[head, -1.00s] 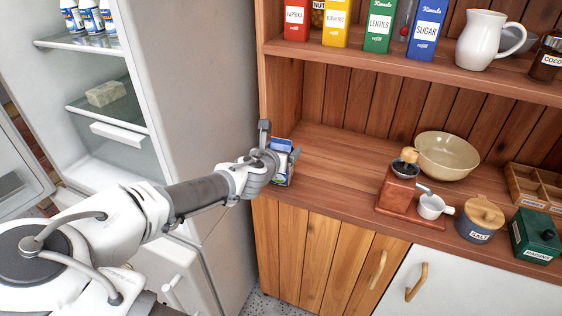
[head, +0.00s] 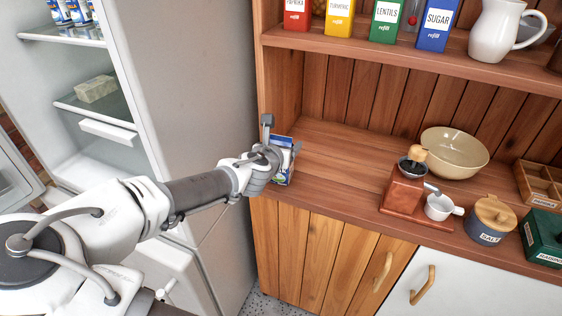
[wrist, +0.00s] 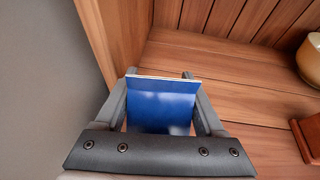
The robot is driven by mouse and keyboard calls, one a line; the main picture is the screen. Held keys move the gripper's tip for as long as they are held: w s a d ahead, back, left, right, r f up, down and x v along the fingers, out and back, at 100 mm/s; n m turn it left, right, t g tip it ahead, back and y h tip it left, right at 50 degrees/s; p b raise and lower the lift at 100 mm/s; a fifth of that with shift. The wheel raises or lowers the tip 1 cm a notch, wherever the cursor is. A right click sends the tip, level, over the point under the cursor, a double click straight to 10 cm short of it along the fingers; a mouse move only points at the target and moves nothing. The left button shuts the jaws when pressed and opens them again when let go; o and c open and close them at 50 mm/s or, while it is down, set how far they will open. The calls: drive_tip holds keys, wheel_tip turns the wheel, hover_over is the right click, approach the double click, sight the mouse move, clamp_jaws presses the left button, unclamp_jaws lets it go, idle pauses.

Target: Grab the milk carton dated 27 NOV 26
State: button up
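A blue-and-white carton (head: 283,173) is at the front left corner of the wooden counter, beside the cupboard's left side wall. My gripper (head: 277,158) is at it and hides much of it. In the wrist view, the carton's blue top (wrist: 163,106) with a pale upper edge fills the space between the two fingers of my gripper (wrist: 161,100). The fingers look closed against its sides. No date can be read on it, and I cannot tell whether its base touches the counter.
An open fridge (head: 125,100) stands at left, with several blue-and-white containers (head: 70,12) on its upper shelf. A red coffee grinder (head: 403,188), white cup (head: 441,207), beige bowl (head: 453,153) and salt jar (head: 490,220) stand at right. The counter's left middle is clear.

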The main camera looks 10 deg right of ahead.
clamp_jaws()
drive_tip(key=shift+r, duration=0.1)
